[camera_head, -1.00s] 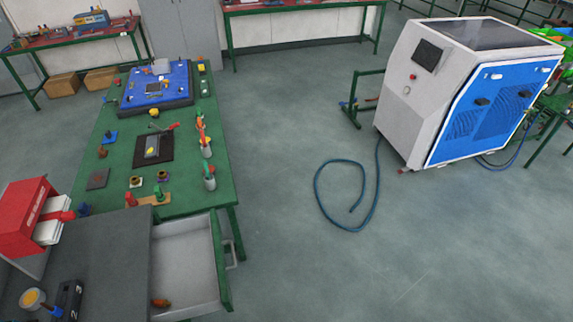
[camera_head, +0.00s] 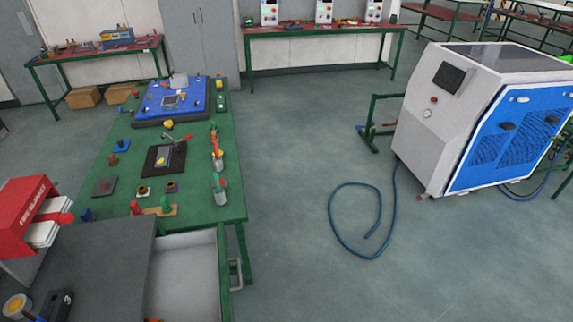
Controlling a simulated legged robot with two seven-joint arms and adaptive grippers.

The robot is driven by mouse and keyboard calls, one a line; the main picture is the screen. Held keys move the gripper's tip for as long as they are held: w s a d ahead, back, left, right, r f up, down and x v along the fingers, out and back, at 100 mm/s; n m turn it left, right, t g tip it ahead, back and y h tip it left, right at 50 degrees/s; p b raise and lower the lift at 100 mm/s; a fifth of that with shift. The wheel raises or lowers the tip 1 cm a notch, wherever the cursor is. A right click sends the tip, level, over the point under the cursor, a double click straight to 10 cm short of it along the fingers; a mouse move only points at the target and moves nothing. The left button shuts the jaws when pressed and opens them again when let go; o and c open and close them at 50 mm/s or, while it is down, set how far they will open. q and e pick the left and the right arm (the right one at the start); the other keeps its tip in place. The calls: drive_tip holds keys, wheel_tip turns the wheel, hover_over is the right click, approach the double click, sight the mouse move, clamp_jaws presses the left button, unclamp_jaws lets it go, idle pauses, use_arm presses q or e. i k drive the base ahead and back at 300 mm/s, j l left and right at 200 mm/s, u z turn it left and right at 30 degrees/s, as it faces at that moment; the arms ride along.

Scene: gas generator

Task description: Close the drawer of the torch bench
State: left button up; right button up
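The torch bench (camera_head: 95,262) is the dark grey-topped bench at the lower left. Its drawer (camera_head: 186,272) is pulled out on the right side, with its pale inside showing. The drawer has a green front panel (camera_head: 223,275) and a grey handle (camera_head: 236,274) on its outer right face. The near end of the drawer is cut off by the bottom edge of the picture. Neither of my grippers shows in the head view.
A green workbench (camera_head: 205,165) with tools and a blue tray (camera_head: 171,103) stands beyond the drawer. A red box (camera_head: 32,215) sits at the left. Open floor lies right of the drawer, with a blue hose (camera_head: 335,228) and a white-and-blue machine (camera_head: 440,110) further right.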

sight(190, 281)
drive_tip(key=i+l, duration=0.5)
drive_tip(key=i, duration=0.15)
drive_tip(key=i+u, duration=0.1)
drive_tip(key=u, duration=1.45)
drive_tip(key=i+j+u, duration=0.15)
drive_tip(key=j, duration=0.15)
